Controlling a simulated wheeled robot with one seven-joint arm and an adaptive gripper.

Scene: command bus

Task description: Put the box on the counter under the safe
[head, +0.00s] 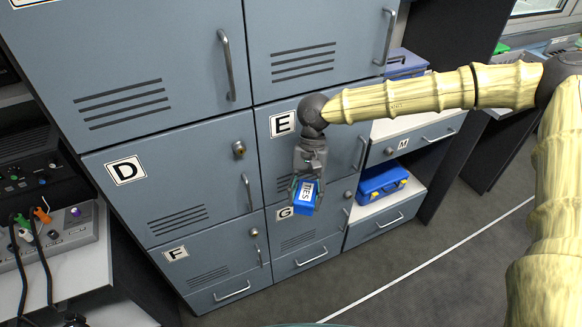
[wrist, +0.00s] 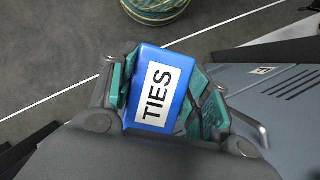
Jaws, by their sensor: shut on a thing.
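The box is small and blue with a white label reading "TIES" (head: 305,195). My gripper (head: 306,190) points down and is shut on the box, holding it in the air in front of the grey lockers. In the wrist view the blue box (wrist: 158,90) sits between the teal finger pads, its label facing the camera. I cannot pick out the safe with certainty. Grey locker doors marked D (head: 125,171), E (head: 283,124), F (head: 175,254) and G (head: 285,213) stand behind the gripper.
A blue case (head: 381,185) rests on a white shelf right of the lockers, and another blue case (head: 405,62) sits higher up. A counter at left holds a grey device with cables (head: 60,235). Open dark floor (head: 440,240) lies at lower right.

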